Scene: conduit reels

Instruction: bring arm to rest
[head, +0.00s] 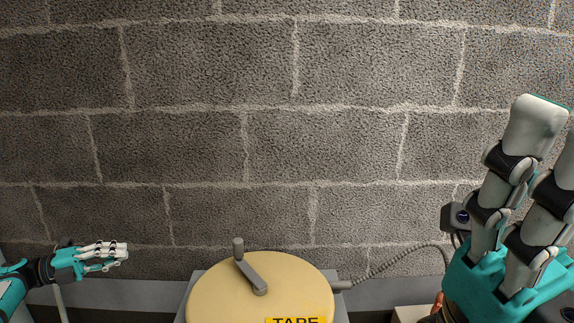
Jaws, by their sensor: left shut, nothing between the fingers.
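My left gripper (115,254), teal with pale fingers, comes in low from the left edge. Its fingers lie close together, pointing right, shut and empty, well apart from the reel. My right gripper (540,150) is large and close at the right edge, its thick white and grey fingers pointing up. It is partly cut off by the frame, so I cannot tell whether it is open or shut. A round cream reel (215,290) with a grey crank (250,276) and a yellow "TAPE" label (297,320) sits at the bottom middle. Its lower part is cut off.
A grey corrugated conduit (400,257) runs from the reel's right side up toward my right gripper. A block wall (200,140) fills the background. A pale surface (408,314) shows at the bottom right. Space between my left gripper and the reel looks clear.

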